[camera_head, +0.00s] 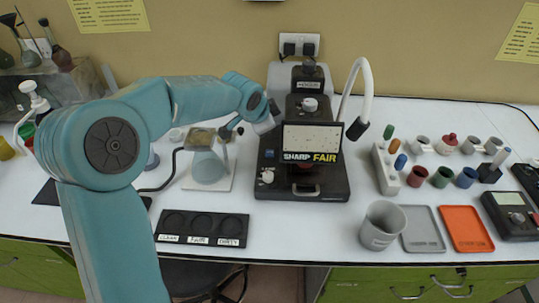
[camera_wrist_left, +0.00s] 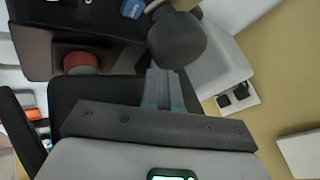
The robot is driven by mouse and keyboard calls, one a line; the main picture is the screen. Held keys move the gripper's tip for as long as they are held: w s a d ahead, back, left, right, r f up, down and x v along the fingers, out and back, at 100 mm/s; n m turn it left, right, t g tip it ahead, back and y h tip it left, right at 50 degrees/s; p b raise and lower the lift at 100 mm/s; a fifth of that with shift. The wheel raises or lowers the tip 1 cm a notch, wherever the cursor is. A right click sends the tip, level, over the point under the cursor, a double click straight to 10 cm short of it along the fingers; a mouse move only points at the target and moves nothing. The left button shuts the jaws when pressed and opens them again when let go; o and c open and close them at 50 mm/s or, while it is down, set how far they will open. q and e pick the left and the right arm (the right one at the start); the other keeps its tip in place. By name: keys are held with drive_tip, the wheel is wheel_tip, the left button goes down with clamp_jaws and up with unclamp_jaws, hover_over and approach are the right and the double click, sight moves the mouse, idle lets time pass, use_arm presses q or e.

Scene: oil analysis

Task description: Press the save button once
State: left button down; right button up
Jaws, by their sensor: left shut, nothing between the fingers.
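The microscope (camera_head: 330,185) stands at the middle back of the bench, with a small screen (camera_head: 311,143) reading "SHARP FAIR". In the left wrist view a blue button-like part with white lettering (camera_wrist_left: 132,8) shows at the top edge; its lettering is too small to read, so I cannot tell if it is the save button. I cannot make out a save button in the head view. My left gripper (camera_head: 274,112) is at the left side of the microscope, beside the screen. It is shut and empty; its fingers (camera_wrist_left: 166,85) point toward a dark round knob (camera_wrist_left: 177,40). My right gripper is not in view.
A flask stands on a white base (camera_head: 210,178) left of the microscope. A black tray marked CLEAN, FAIR, DIRTY (camera_head: 202,228) lies in front. A grey cup (camera_head: 382,225), grey tray (camera_head: 423,230) and orange tray (camera_head: 466,229) are at the right. The bench before the microscope is clear.

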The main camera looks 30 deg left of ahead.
use_arm(q)
drive_tip(key=b, duration=0.4)
hover_over(270, 153)
wheel_tip(270, 153, down, 6)
drive_tip(key=shift+s+r, duration=0.15)
drive_tip(key=shift+r, duration=0.05)
drive_tip(key=shift+f+b, duration=0.35)
drive_tip(key=shift+f, duration=0.2)
drive_tip(key=shift+r, duration=0.1)
idle(0.9)
drive_tip(key=shift+f+b, duration=0.4)
drive_tip(key=shift+f, duration=0.05)
drive_tip(key=shift+f+b, duration=0.45)
idle(0.5)
idle(0.3)
drive_tip(key=shift+r+p, duration=0.7)
drive_tip(key=shift+r, duration=0.2)
